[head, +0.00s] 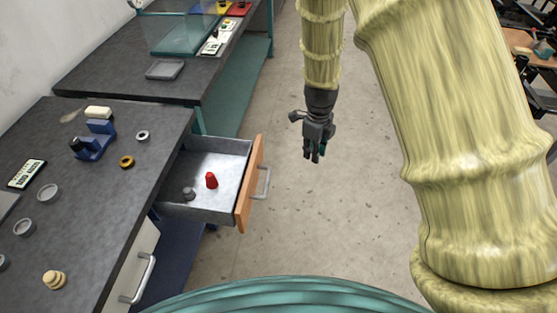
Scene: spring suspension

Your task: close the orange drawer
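The orange drawer (250,184) is pulled out from the dark workbench at the left, its grey tray showing. Its orange front carries a metal bar handle (264,183) facing right. A red piece (211,180) and a small grey piece (189,193) are in the drawer. My gripper (315,158) hangs pointing down to the right of the drawer front and a little farther off in the picture. It is apart from the handle and holds nothing that I can see. The fingers are small here, so I cannot tell how far apart they are.
The dark workbench (100,220) holds a blue fixture (97,142), rings and small dishes. A second bench (120,72) stands behind. Bare floor (320,220) is free right of the drawer.

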